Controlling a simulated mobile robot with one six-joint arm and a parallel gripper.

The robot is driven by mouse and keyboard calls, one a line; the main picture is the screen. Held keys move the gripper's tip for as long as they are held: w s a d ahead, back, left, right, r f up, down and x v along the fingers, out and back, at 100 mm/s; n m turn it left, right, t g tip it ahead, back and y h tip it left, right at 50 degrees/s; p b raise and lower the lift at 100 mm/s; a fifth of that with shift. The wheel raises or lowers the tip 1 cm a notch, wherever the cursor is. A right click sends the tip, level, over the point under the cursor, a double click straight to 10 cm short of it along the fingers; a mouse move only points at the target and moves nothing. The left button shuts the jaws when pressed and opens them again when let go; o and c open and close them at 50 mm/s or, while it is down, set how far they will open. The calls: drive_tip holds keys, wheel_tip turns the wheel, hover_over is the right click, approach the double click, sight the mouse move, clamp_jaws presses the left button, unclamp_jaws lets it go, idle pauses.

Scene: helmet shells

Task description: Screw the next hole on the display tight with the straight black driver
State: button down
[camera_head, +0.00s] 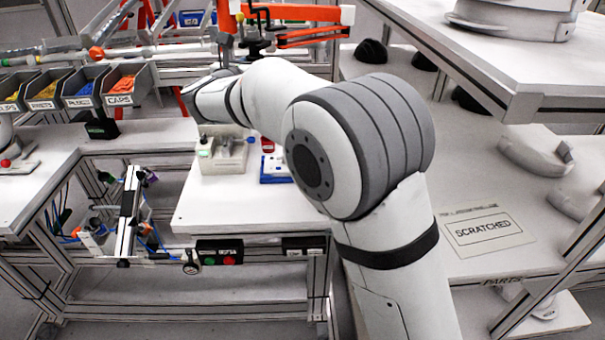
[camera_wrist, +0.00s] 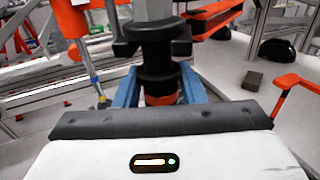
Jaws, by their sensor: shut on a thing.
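In the wrist view my gripper (camera_wrist: 160,92) has its blue fingers closed around a thick black tool body, which looks like the straight black driver (camera_wrist: 155,62). The driver stands roughly upright between the fingers, with a grey shaft or column above it. An orange-red part shows low between the fingers. The driver's tip is hidden. In the head view my arm reaches to the back left over the bench, and my gripper cannot be made out clearly. I cannot identify the display or its holes in either view.
A pale fixture (camera_head: 222,152) and a blue-and-white block (camera_head: 274,170) stand on the bench (camera_head: 215,215) below my arm. Labelled bins (camera_head: 125,84) are at left. Orange brackets (camera_head: 300,14) hang behind.

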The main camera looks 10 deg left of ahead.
drive_tip(key=d+b, duration=0.5)
drive_tip(key=d, duration=0.6)
drive_tip(key=shift+w, duration=0.15)
drive_tip(key=shift+f, duration=0.15)
wheel_tip(320, 180, down, 4)
drive_tip(key=b, duration=0.4)
drive_tip(key=shift+f, duration=0.2)
drive_tip(key=shift+f+b, duration=2)
drive_tip(key=shift+f, duration=0.2)
